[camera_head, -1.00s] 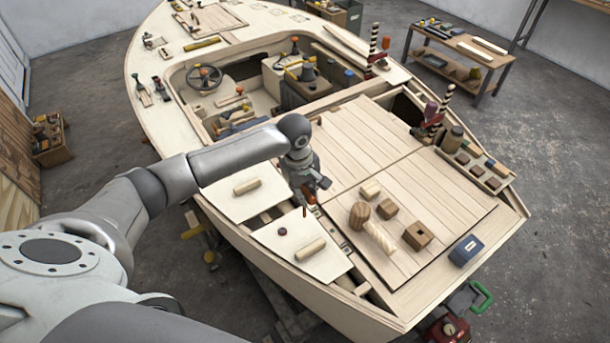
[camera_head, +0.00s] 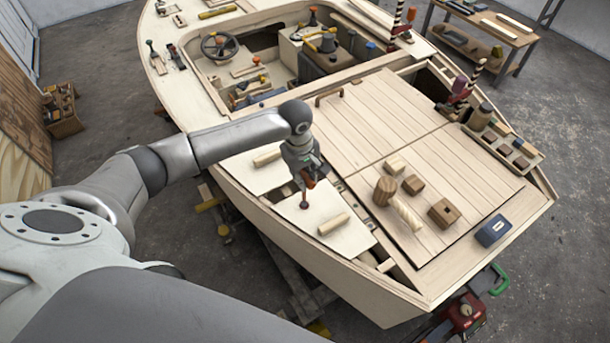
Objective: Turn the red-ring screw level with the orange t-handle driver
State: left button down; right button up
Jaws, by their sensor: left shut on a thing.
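My left gripper (camera_head: 308,179) points down over the near pale side panel of the boat. It is shut on the orange t-handle driver (camera_head: 309,184), of which only a small orange-red part shows between the fingers. The driver's thin shaft runs down to a small dark reddish spot (camera_head: 304,205) on the panel, which looks like the red-ring screw. The tip meets or nearly meets it in the picture; I cannot tell whether it is seated, nor which way the slot lies. My right gripper is not in view.
A wooden block handle (camera_head: 333,223) lies right of the driver on the same panel, and another (camera_head: 268,158) on the panel behind. A mallet (camera_head: 385,190), small wooden blocks (camera_head: 445,212) and a blue box (camera_head: 492,231) stand on the deck to the right.

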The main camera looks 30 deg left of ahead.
pick_arm(q)
jog(key=shift+d+f+b, duration=0.1)
jog(key=shift+f+b, duration=0.2)
jog(key=shift+f, duration=0.25)
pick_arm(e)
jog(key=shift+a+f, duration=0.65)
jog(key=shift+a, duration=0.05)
pick_arm(q)
jog(key=shift+r, duration=0.1)
jog(key=n+p, duration=0.2)
jog(key=p, duration=0.1)
jog(key=n+p, duration=0.2)
jog(key=p, duration=0.1)
jog(key=shift+d+r, duration=0.1)
jog(key=shift+r, duration=0.25)
jog(key=shift+f+n+y, duration=0.3)
jog(key=shift+f+n, duration=0.05)
jog(key=shift+n, duration=0.45)
jog(key=shift+w+f+n, duration=0.1)
jog(key=shift+n, duration=0.6)
jog(key=n, duration=0.4)
jog(key=shift+w+y, duration=0.15)
jog(key=shift+y, duration=0.15)
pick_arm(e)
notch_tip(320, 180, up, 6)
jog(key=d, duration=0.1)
